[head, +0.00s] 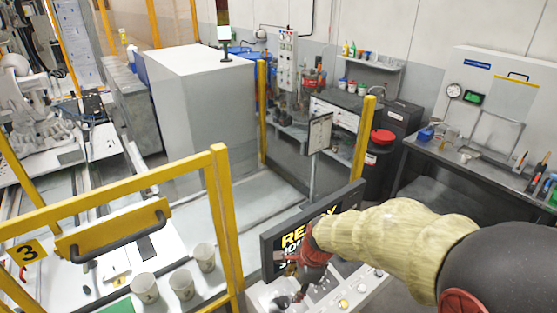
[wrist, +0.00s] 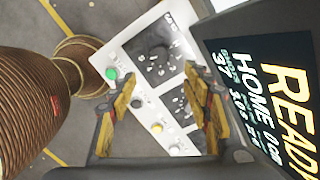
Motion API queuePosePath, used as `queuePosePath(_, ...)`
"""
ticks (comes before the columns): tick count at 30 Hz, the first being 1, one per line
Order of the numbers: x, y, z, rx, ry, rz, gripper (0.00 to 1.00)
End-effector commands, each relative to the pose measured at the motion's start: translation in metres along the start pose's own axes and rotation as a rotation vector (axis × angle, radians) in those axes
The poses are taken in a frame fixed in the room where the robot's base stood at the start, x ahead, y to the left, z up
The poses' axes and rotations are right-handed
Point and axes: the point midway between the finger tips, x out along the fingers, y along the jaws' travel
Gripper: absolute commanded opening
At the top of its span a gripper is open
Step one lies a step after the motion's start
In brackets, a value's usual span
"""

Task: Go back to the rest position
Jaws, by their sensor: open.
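My gripper (head: 290,290) is at the lower middle of the head view, at the end of my sleeved arm, in front of a dark screen and above a white control panel. In the wrist view my gripper (wrist: 165,98) is open, its yellow-and-dark fingers apart, with nothing held between them. The control panel (wrist: 140,52) lies beyond the fingertips, with a green button (wrist: 111,73), a yellow button (wrist: 156,128) and dial-like patches. The screen (wrist: 240,40) stands close on the right and reads "READY" and "HOME". I cannot tell whether a finger touches the panel.
A yellow guard frame (head: 222,215) stands left of the panel. Several white cups (head: 145,287) stand on a white table behind its bars. A grey workbench (head: 480,172) with tools is at the right. A large white cabinet (head: 205,110) stands behind; grey floor shows between.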

Motion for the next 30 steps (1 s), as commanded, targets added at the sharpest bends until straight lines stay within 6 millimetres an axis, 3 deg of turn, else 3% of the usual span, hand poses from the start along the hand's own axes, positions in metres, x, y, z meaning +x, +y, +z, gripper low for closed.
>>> queuePosePath(5,0.000,0.005,0.000,-0.161,-0.001,0.018,0.49)
queuePosePath(9,0.001,0.038,-0.007,-0.488,-0.005,0.101,0.49)
queuePosePath(14,-0.027,0.075,-0.020,-0.927,-0.001,0.130,0.49)
queuePosePath(18,-0.050,0.110,-0.042,-1.285,0.048,0.112,0.49)
queuePosePath(21,-0.062,0.133,-0.057,-1.458,0.108,0.091,0.49)
queuePosePath(25,-0.071,0.160,-0.076,-1.575,0.213,0.049,0.49)
queuePosePath(30,-0.079,0.178,-0.090,-1.564,0.349,-0.041,0.49)
